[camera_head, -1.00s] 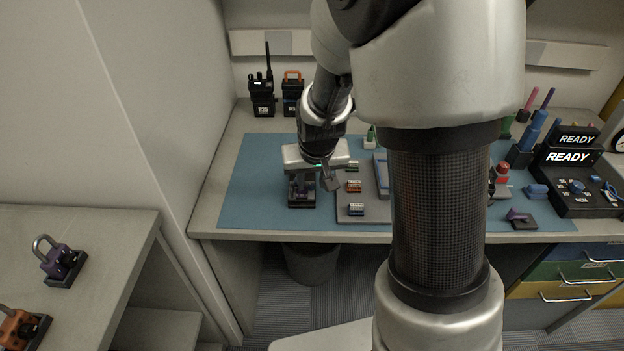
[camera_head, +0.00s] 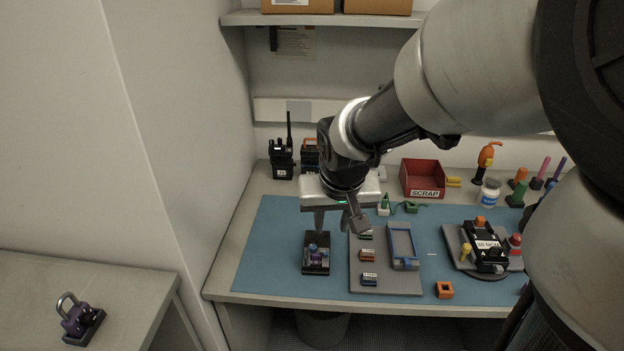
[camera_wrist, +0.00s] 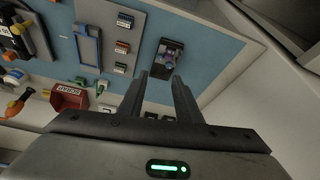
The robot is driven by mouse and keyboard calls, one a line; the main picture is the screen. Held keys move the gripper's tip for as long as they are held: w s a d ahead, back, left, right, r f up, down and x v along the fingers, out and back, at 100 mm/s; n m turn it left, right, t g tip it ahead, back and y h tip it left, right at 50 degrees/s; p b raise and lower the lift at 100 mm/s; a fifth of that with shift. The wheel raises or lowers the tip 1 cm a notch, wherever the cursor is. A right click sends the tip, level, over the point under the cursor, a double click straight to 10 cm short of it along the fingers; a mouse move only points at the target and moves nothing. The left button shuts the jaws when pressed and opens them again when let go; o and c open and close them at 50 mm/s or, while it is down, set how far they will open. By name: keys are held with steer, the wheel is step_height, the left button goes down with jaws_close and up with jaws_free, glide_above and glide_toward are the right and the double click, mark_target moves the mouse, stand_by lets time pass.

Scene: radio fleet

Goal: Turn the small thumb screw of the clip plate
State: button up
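A small dark block (camera_head: 316,258) with a purple screw-like part (camera_head: 315,248) on it stands at the left of the blue mat; I take it for the clip plate with its thumb screw. It also shows in the wrist view (camera_wrist: 167,60), just beyond my fingertips. My gripper (camera_head: 337,226) is open and empty, its two fingers apart. In the head view it hangs above and behind the block, apart from it. In the wrist view the gap between the fingers (camera_wrist: 159,80) faces the block. The screw's fine shape is too small to tell.
A grey board (camera_head: 362,282) with small coloured blocks and a blue frame (camera_head: 403,245) lies right of the block. Radios (camera_head: 282,158) stand behind. A red scrap bin (camera_head: 422,178) and a black device (camera_head: 484,246) are farther right. Mat left of the block is clear.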

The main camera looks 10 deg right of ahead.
steer(key=shift+v, duration=1.2)
steer(key=s+r+n+t+p, duration=0.1)
steer(key=s+r, duration=0.3)
steer(key=s, duration=0.4)
steer(key=s+r, duration=0.5)
steer(key=s, duration=0.2)
step_height(320, 180, up, 11)
steer(key=p, duration=1.1)
steer(key=shift+d+r+p, duration=0.25)
steer(key=shift+d+p, duration=0.1)
steer(key=shift+p, duration=0.05)
steer(key=shift+s+d, duration=0.1)
